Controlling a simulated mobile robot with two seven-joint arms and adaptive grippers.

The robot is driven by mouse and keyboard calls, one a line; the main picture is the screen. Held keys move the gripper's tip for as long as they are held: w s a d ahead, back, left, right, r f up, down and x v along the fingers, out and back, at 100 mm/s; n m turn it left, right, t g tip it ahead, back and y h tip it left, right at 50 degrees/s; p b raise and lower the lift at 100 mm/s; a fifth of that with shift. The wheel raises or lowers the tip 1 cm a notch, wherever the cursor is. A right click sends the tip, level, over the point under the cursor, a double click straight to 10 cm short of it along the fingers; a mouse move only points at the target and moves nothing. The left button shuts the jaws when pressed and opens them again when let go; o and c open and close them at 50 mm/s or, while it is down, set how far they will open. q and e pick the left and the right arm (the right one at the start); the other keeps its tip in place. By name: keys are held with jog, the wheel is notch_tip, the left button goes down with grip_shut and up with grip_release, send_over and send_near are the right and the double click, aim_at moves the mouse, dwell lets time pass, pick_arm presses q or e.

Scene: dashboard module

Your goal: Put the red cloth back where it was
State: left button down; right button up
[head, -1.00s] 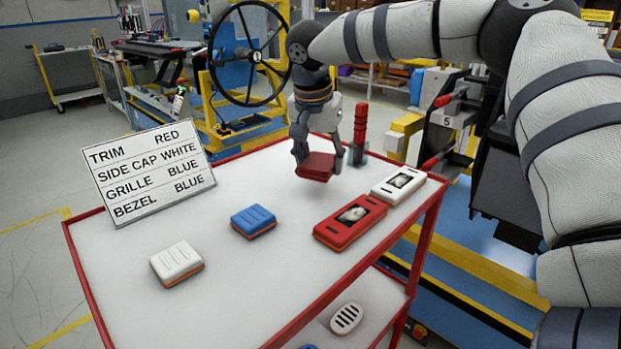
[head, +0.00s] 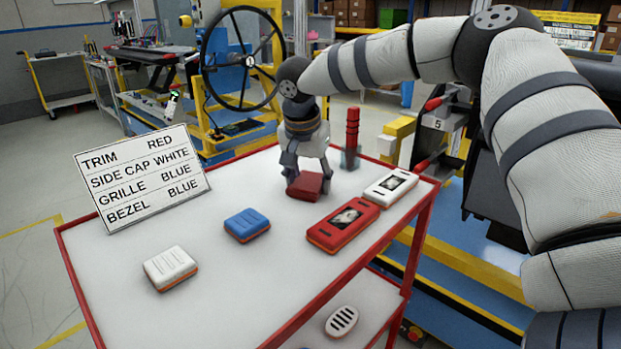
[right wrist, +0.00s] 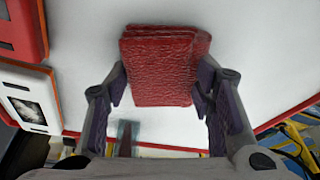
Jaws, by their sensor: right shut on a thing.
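The red cloth (head: 304,187) is a folded, dark red, rough-textured block near the cart's far edge. My right gripper (head: 308,175) is shut on it from above. In the right wrist view the cloth (right wrist: 160,65) sits between the two fingers (right wrist: 162,88), over the white cart top. It is at or very near the top; I cannot tell whether it touches. My left gripper is not in view.
The white cart top (head: 215,285) holds a red panel (head: 343,225), a white panel (head: 391,185), a blue part (head: 247,225), a white part (head: 170,268) and a list sign (head: 142,175). A red upright post (head: 352,138) stands behind the cloth.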

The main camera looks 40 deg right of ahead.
aim_at(304, 189)
jog(key=o, duration=1)
jog(key=shift+s+f, duration=0.2)
jog(key=shift+f, duration=0.55)
jog(key=shift+c, duration=0.2)
jog(key=shift+o, duration=0.7)
jog(key=shift+w+f, duration=0.15)
jog(key=v, duration=1.4)
jog(key=shift+w+d+p, duration=0.25)
jog(key=shift+d+p, duration=0.05)
jog(key=shift+p, duration=0.05)
